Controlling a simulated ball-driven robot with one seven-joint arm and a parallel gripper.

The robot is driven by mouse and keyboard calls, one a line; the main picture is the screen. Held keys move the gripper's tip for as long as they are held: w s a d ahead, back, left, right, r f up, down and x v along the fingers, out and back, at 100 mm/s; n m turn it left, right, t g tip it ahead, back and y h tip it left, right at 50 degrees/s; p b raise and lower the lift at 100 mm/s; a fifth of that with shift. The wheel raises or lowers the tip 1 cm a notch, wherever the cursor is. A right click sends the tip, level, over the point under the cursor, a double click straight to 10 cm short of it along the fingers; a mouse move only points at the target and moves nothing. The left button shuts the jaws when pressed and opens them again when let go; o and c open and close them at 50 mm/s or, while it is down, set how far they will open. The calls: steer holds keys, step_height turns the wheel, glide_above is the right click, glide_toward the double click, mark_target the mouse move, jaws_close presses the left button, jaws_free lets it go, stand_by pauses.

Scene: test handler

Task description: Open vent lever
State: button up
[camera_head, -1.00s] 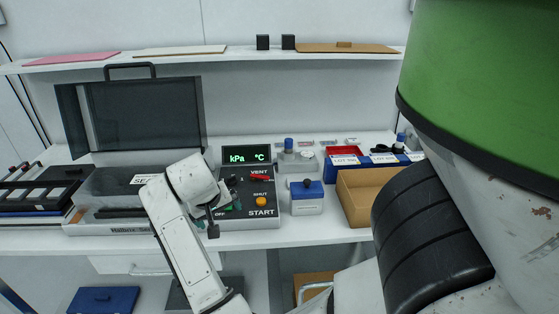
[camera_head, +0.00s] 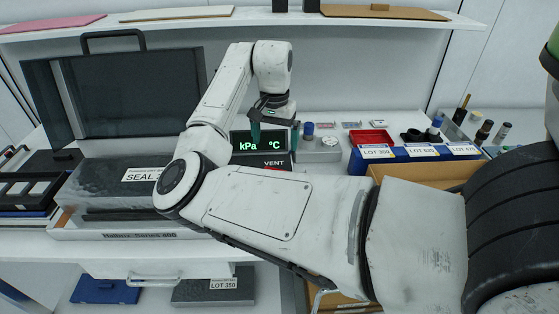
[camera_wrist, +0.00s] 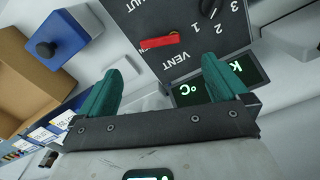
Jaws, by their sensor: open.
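The red vent lever (camera_wrist: 160,42) lies on the dark control panel (camera_wrist: 200,30) beside the word VENT in the wrist view. In the head view my arm hides most of the panel, and only the VENT label and a little red of the lever show. My gripper (camera_wrist: 168,85) is open and empty, with its two green fingertips spread apart. The lever lies beyond the fingertips, roughly between them in the picture, and I see no contact. In the head view my gripper (camera_head: 274,130) is in front of the kPa/°C display (camera_head: 260,142), pointing down.
A blue box with a black knob (camera_wrist: 58,35) and a brown open bin (camera_wrist: 18,75) lie left in the wrist view. In the head view the clear-lidded sealer (camera_head: 125,190) stands left. Blue LOT bins (camera_head: 415,160) stand right. A shelf (camera_head: 240,18) runs above.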

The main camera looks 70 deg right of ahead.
step_height(320, 180, down, 9)
steer(key=shift+f+p, duration=0.15)
steer(key=shift+p, duration=0.3)
steer(key=c, duration=1.1)
steer(key=shift+o, duration=0.2)
steer(key=shift+d+r+n+p, duration=0.15)
steer(key=shift+r+n+p, duration=0.15)
steer(key=shift+n+p, duration=0.65)
steer(key=shift+w+d+f+n+p, duration=0.1)
steer(key=shift+f+n+p, duration=0.15)
steer(key=shift+p, duration=0.25)
steer(key=o, duration=1.1)
steer(key=shift+c, duration=0.2)
